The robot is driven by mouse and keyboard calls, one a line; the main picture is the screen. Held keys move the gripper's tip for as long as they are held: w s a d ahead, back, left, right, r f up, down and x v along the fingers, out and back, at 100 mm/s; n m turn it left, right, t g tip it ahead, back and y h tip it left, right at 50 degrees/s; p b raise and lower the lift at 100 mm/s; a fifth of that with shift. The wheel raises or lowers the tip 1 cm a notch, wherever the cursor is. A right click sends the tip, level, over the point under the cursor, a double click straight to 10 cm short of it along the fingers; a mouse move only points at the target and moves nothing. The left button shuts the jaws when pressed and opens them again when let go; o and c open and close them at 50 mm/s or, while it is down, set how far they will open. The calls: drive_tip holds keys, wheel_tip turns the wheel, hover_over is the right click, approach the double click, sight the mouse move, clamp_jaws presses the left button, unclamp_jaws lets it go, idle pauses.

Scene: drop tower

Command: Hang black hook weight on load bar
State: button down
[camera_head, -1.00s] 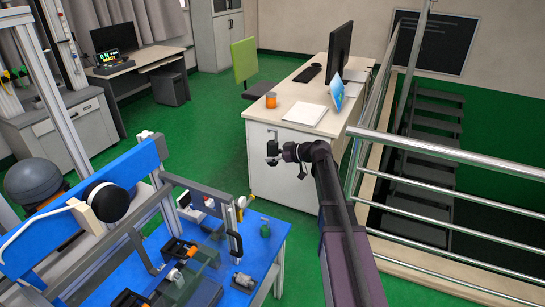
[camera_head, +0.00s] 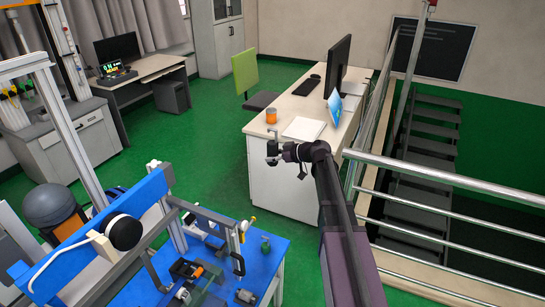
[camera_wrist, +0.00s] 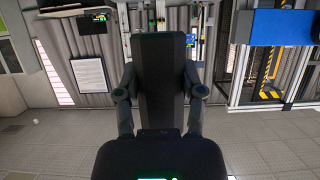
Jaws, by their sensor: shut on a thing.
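My gripper (camera_wrist: 160,88) is shut in the wrist view, with a finger on each side of a flat black block (camera_wrist: 160,62). The block looks like the black hook weight; its hook cannot be made out. In the head view my gripper (camera_head: 272,151) is at the end of my arm, in front of the white desk and clear of the blue bench. I cannot pick out the load bar for sure in either view.
A blue-topped bench (camera_head: 276,262) with a blue beam (camera_head: 92,241) and several devices stands at the lower left. A white desk (camera_head: 262,175) stands ahead, metal railings (camera_head: 450,180) and stairs on the right. Green floor between bench and desk is free.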

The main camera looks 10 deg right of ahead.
sight(277, 133)
wheel_tip(277, 133, up, 10)
drive_tip(key=p, duration=0.8)
drive_tip(key=shift+f+p, duration=0.15)
drive_tip(key=shift+p, duration=0.25)
drive_tip(key=shift+s, duration=0.15)
